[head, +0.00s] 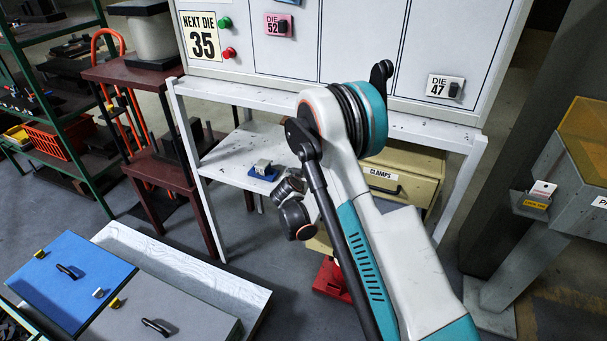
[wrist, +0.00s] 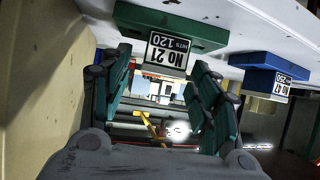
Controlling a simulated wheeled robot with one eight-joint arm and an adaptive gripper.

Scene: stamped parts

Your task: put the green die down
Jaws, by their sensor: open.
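The wrist picture is upside down. The green die (wrist: 150,18) has a green base that rests on the white lower shelf (wrist: 270,18). Its grey block (wrist: 168,70) carries a label reading NO 21, HITS 120. My gripper (wrist: 162,62) is open, one finger to each side of the grey block. I cannot tell whether either finger touches it. In the head view my arm hides the green die and the gripper's fingers; the same white shelf (head: 228,170) shows left of my arm.
A blue die (wrist: 272,80) stands beside the green one; it also shows in the head view (head: 262,171). A cream CLAMPS drawer cabinet (head: 405,172) is close by my arm; its wall (wrist: 40,70) fills the left wrist view. A NEXT DIE 35 sign (head: 202,36) hangs above.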

